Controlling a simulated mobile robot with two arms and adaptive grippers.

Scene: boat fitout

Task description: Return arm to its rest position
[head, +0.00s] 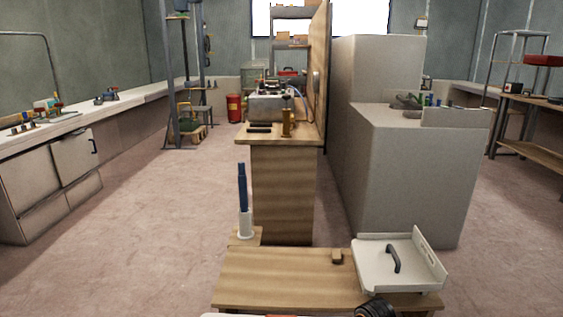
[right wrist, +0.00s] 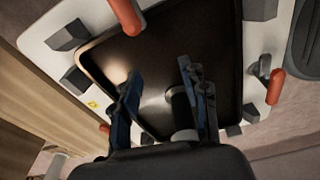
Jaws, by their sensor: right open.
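My right gripper (right wrist: 158,76) shows in the right wrist view with its two dark blue fingers spread apart. It is open. A dark, shiny panel with a raised rim (right wrist: 150,50) lies in front of the fingers, framed by a white plate (right wrist: 45,25). A dark cylindrical piece with a pale end (right wrist: 180,108) shows between the fingers, close to the right one; I cannot tell whether they touch. My left gripper is in neither view.
Red-orange handles (right wrist: 275,86) and grey blocks surround the panel. In the head view, a wooden bench (head: 285,280) stands close in front, with a white tray (head: 375,250) bearing a dark handle and a blue upright tool (head: 243,187). Open floor (head: 150,220) lies to the left.

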